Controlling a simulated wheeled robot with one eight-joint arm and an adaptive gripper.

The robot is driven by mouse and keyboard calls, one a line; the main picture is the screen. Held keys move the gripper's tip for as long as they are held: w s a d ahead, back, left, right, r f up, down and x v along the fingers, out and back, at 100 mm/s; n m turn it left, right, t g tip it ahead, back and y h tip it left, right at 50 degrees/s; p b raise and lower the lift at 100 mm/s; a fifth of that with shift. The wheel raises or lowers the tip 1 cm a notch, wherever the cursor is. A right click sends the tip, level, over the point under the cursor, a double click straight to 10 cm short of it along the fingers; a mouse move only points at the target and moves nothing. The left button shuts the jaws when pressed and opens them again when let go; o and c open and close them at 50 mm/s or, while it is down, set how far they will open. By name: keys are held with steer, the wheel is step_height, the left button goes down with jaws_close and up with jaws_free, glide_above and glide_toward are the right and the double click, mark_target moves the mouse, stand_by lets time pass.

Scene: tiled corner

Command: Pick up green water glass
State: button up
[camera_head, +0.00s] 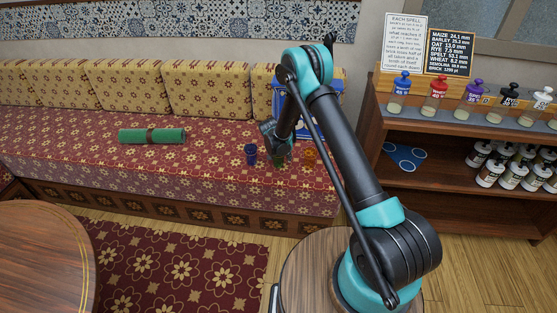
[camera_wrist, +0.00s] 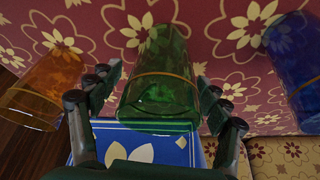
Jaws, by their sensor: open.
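The green water glass (camera_wrist: 163,70) stands out in the middle of the wrist view, clear green with a thin gold band. My gripper (camera_wrist: 158,90) is open, with one finger on each side of the glass. A narrow gap seems to show at each side; contact is hard to judge. In the head view the green glass (camera_head: 281,159) is mostly hidden behind my gripper (camera_head: 277,145), low over the patterned red bench seat (camera_head: 215,160).
A blue glass (camera_head: 251,153) and an orange glass (camera_head: 310,156) stand close on either side. A blue patterned box (camera_head: 334,108) is behind, against the cushions. A green roll (camera_head: 152,136) lies farther left. A wooden shelf (camera_head: 455,140) with bottles stands right.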

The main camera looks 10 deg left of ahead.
steer(key=c, duration=1.4)
